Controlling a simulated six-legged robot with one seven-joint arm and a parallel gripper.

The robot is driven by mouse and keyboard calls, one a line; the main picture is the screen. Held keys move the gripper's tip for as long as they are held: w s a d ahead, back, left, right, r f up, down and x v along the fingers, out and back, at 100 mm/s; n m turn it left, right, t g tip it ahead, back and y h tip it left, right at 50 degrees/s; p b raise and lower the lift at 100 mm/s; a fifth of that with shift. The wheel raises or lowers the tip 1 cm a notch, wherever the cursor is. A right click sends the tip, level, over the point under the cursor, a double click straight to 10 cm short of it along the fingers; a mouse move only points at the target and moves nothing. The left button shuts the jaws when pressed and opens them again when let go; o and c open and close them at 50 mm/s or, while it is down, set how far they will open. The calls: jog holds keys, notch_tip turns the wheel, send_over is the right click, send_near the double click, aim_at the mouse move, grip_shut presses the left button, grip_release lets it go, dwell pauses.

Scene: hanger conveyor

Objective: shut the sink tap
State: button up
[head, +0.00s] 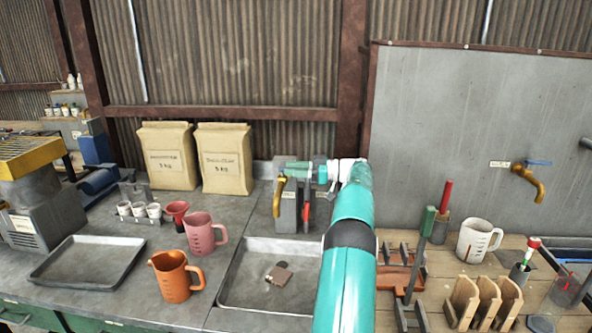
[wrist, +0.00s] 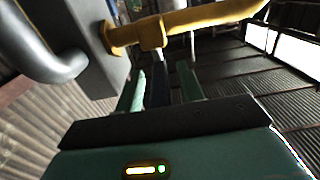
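The sink tap (head: 278,194) shows in the head view as a yellow curved piece on a grey post behind the metal sink (head: 232,285). My gripper (head: 303,171) reaches in from the right, close beside the tap's top; its outline partly merges with the post. In the wrist view my gripper (wrist: 162,82) has two green fingers standing apart, with a dark shape between or behind them. The yellow tap part (wrist: 205,20) crosses just beyond the fingertips. I cannot tell whether they touch it. The tap's handle is not clearly distinguishable.
A second yellow tap (head: 530,182) with a blue lever is on the right wall panel. An orange jug (head: 174,278) and pink jug (head: 199,236) stand left of the sink. A red-handled tool (head: 445,197) and white jug (head: 474,241) stand right of my arm.

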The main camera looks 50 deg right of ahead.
jog(key=v, duration=1.2)
jog(key=shift+s+a, duration=0.1)
dwell(0.5)
